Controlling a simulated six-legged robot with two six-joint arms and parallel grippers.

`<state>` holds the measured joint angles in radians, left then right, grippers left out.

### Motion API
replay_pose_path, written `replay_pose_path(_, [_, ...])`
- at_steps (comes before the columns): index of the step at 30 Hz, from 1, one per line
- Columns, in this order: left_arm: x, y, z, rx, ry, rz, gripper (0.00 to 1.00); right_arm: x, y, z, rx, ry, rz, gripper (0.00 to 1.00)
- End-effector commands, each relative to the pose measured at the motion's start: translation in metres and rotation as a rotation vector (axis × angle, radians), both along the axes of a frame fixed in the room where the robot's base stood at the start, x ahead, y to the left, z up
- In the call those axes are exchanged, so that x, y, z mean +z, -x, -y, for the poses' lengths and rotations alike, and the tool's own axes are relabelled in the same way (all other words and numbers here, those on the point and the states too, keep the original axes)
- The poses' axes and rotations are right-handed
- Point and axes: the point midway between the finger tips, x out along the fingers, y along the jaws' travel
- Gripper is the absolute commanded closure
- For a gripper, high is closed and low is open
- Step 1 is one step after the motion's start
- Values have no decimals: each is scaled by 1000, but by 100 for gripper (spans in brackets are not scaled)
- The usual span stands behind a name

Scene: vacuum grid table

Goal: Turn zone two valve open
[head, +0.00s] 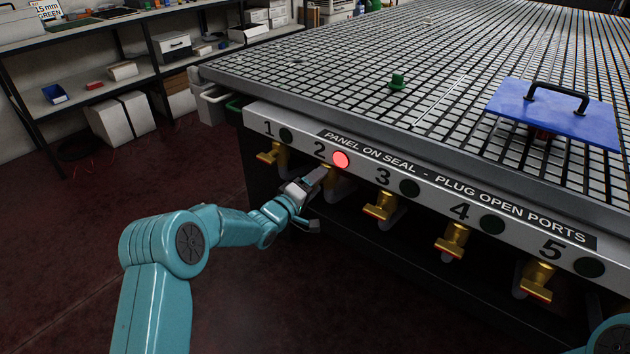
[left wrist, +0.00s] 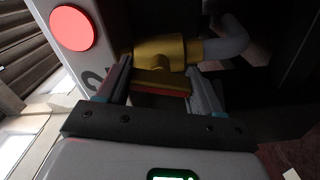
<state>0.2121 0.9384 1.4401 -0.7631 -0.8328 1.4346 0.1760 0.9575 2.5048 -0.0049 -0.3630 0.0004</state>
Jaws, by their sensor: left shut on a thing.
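The zone two valve (head: 337,184) is a yellow brass body under the number 2 on the table's front strip, partly hidden by my left gripper (head: 318,183). In the left wrist view the valve body (left wrist: 160,48) joins a pale pipe, and its red-edged yellow handle (left wrist: 163,82) lies between my left fingers (left wrist: 163,88). My left gripper is shut on that handle. The round lamp (head: 341,159) beside the 2 glows red, and it also shows in the left wrist view (left wrist: 71,28). My right gripper is not in view.
Other yellow valves hang under numbers 1 (head: 271,155), 3 (head: 381,206), 4 (head: 452,241) and 5 (head: 537,281), with dark lamps. A blue panel with a black handle (head: 550,112) and a green plug (head: 397,82) are on the grid table (head: 330,75). Shelves (head: 110,75) stand at left.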

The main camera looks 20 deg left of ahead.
Motion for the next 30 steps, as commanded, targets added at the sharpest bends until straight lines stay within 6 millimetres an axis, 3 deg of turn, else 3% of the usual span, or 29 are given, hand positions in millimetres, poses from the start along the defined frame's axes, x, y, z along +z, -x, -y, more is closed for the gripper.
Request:
replay_pose_path(12, [-1, 1, 0, -1, 239, -91, 64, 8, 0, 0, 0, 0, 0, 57])
replay_pose_path(30, [-2, 0, 0, 0, 305, -114, 64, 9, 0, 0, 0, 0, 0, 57])
